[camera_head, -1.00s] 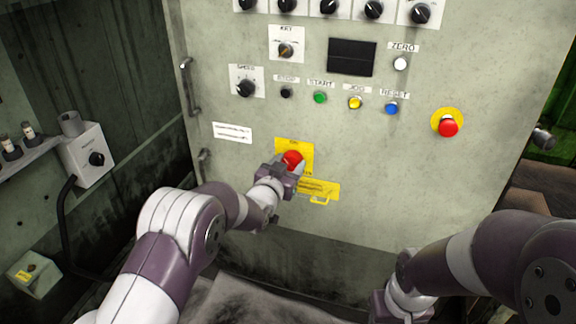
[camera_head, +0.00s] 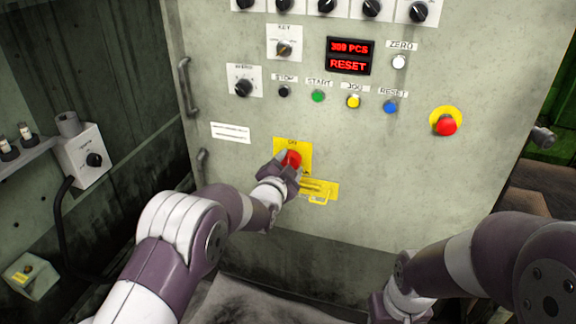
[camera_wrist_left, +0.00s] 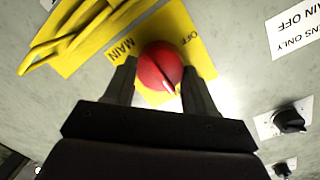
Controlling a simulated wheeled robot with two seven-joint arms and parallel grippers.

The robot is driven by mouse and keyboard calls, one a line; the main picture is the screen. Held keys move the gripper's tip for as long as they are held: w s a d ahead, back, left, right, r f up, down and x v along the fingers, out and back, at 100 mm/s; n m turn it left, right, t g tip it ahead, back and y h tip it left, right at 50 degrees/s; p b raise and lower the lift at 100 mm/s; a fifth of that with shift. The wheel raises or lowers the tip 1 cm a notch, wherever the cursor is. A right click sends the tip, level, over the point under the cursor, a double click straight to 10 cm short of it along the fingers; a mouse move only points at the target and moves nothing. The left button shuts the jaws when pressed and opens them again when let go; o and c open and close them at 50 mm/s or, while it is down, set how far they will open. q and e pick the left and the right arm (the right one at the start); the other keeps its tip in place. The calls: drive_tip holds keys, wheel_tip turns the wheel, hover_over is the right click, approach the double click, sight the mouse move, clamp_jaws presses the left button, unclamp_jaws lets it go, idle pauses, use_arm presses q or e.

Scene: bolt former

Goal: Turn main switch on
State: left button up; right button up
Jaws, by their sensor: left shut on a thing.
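The main switch is a red round knob (camera_head: 292,159) on a yellow plate (camera_head: 279,145) low on the grey control panel. My right gripper is hidden or out of frame below the right arm.
Above are the stop, start (camera_head: 318,96), jog and reset (camera_head: 390,107) buttons. A red emergency button (camera_head: 446,125) on a yellow disc is at the right. A yellow hasp (camera_head: 319,191) sits just below the switch. A grey box (camera_head: 86,154) stands at the left.

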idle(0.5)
use_arm(q)
drive_tip(key=o, duration=1)
drive_tip(key=shift+o, duration=0.2)
drive_tip(key=p+v, duration=0.3)
drive_tip(key=v, duration=0.9)
drive_tip(key=shift+s+p, duration=0.3)
drive_tip(key=shift+s, duration=0.05)
drive_tip(key=shift+a, duration=0.1)
